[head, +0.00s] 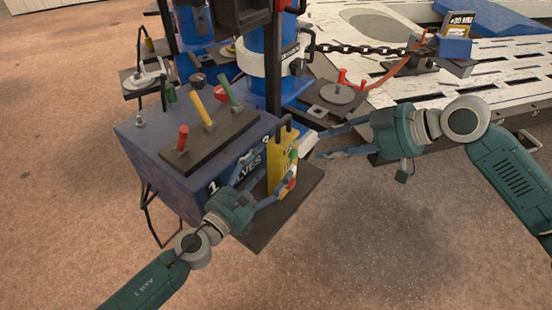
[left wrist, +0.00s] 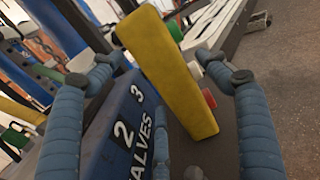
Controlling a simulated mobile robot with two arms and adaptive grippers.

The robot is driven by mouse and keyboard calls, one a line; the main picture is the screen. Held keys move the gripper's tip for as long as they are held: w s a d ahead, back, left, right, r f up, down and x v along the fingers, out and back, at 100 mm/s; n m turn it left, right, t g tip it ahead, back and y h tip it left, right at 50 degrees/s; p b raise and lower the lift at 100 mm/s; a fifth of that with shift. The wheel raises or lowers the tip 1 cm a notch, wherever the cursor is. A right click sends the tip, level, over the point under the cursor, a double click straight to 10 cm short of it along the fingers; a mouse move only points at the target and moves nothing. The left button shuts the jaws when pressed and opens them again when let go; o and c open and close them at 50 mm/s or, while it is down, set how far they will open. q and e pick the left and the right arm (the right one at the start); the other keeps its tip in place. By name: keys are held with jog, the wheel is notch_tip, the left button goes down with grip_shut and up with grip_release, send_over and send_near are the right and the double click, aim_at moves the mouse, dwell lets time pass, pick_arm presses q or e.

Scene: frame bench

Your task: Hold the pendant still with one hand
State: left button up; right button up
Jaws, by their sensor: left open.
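The yellow pendant (head: 283,160) stands upright at the right end of the blue valve box, with a green button and a red one on its face. A dark loop rises from its top. In the left wrist view the pendant (left wrist: 170,70) appears tilted between the two blue fingers. My left gripper (head: 274,172) is open with its fingers on either side of the pendant; gaps show beside it in the wrist view. My right gripper (head: 315,146) points left, fingers apart and empty, just right of the pendant.
The valve box (head: 150,145) carries red, yellow and green levers. A dark plate (head: 262,228) lies below the pendant. Behind are a blue post, a chain (head: 360,49) and a white slatted bench (head: 500,70). The floor at the lower right is clear.

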pick_arm(q)
jog(key=shift+x, duration=2.2)
jog(key=c, duration=1.7)
